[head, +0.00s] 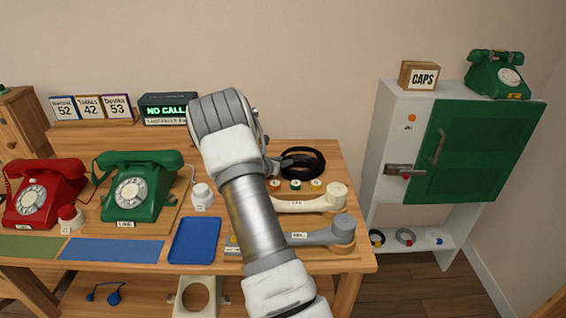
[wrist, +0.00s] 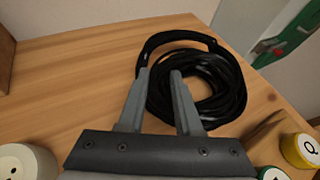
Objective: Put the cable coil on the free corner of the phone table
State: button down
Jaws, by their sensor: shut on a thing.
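The black cable coil (head: 322,164) is at the back right corner of the wooden phone table (head: 335,187).
Colored caps (head: 296,185) stand just in front of the coil, with a cream handset (head: 310,203) and a grey handset (head: 318,236) nearer. A green phone (head: 137,190) and red phone (head: 38,193) stand left. A white cabinet (head: 393,125) is beyond the table's right edge.

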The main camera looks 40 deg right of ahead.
jog(key=shift+f, duration=0.1)
jog(key=c, duration=0.6)
grip_release()
